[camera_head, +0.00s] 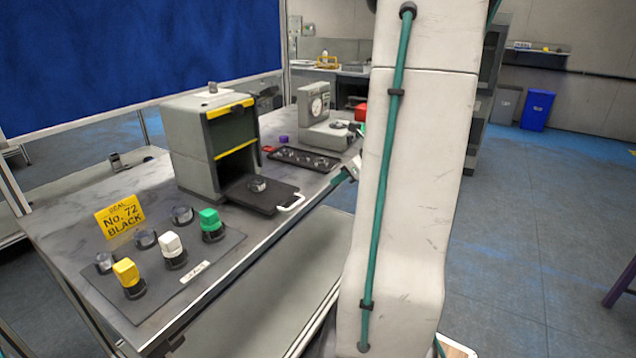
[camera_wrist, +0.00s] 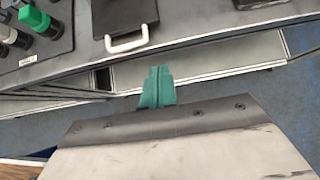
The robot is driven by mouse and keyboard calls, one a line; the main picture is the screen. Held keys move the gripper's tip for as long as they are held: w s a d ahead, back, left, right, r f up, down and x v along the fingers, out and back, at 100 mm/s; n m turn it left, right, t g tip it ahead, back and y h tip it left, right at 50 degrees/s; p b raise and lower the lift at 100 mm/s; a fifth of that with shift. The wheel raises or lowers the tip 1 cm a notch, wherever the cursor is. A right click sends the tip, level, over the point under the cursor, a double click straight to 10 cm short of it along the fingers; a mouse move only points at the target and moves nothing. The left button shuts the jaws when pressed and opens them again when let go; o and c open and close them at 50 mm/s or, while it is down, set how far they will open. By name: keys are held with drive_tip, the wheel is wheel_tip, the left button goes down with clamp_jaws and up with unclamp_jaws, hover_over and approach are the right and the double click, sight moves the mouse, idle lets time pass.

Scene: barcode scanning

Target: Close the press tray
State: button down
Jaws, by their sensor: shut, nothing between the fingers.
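The press (camera_head: 212,140) is a grey box with yellow edges on the bench. Its dark tray (camera_head: 283,192) is pulled out of the front opening. A white loop handle (camera_head: 292,203) is on the tray's outer end. The handle also shows in the wrist view (camera_wrist: 127,46), at the bench's edge. My gripper (camera_wrist: 157,72) has teal fingers, shut and empty, pointing toward the handle but apart from it. In the head view, the gripper is mostly hidden behind my arm, with a teal part right of the handle.
Left of the tray, a dark mat (camera_head: 205,262) holds several stamps with yellow, white and green tops. A yellow sign (camera_head: 119,215) stands beside it. Behind the tray are a dark rack (camera_head: 303,159) and a grey dial device (camera_head: 322,120). Space before the tray is clear.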

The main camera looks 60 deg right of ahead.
drive_tip(key=x, duration=0.4)
drive_tip(key=w+r+x, duration=0.1)
drive_tip(key=x, duration=0.3)
drive_tip(key=w+r+x, duration=0.1)
drive_tip(key=x, duration=0.2)
drive_tip(key=shift+w+a+f, duration=0.2)
drive_tip(key=shift+w+f, duration=0.05)
drive_tip(key=shift+w, duration=0.05)
drive_tip(key=shift+w, duration=0.1)
